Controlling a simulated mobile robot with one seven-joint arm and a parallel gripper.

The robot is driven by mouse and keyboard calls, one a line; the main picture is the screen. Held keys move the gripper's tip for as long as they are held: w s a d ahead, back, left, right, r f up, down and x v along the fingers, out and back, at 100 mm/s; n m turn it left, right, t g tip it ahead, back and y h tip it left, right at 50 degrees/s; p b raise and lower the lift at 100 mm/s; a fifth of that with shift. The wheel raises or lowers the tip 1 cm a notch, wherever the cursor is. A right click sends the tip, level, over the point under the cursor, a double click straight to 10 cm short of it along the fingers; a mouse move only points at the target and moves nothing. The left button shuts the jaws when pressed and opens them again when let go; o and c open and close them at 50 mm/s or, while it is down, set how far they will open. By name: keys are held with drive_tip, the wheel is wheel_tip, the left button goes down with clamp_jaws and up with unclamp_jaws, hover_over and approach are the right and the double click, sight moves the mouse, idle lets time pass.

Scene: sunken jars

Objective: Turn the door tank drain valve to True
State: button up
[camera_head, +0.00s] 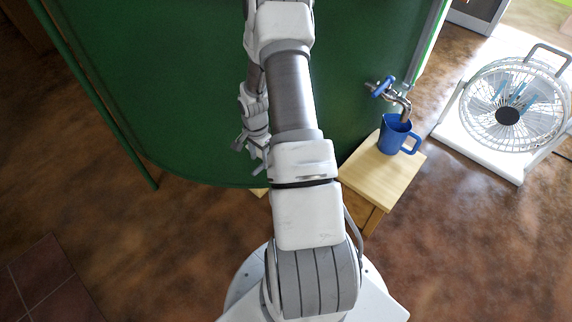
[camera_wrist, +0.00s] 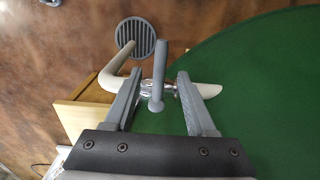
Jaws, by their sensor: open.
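In the wrist view a valve with a grey lever handle (camera_wrist: 157,98) sits in front of me, beside the green tank (camera_wrist: 260,75). Pale curved pipes (camera_wrist: 118,66) run out on both sides of its metal body. My gripper (camera_wrist: 160,74) is open, with one finger on each side of the lever and gaps visible on both sides. In the head view my gripper (camera_head: 250,146) is in front of the green tank (camera_head: 190,110), left of my forearm. This valve cannot be made out there. A separate tap with a blue handle (camera_head: 382,87) is on the tank's right side.
A blue mug (camera_head: 391,135) stands on a wooden stool (camera_head: 375,178) under the blue-handled tap. A white fan (camera_head: 508,105) stands at the right. In the wrist view a wooden block (camera_wrist: 75,115) is left of the valve, and a round floor grate (camera_wrist: 136,36) lies beyond.

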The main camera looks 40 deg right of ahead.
sight(261, 165)
drive_tip(key=shift+f+b, duration=1.5)
drive_tip(key=shift+f, duration=1.1)
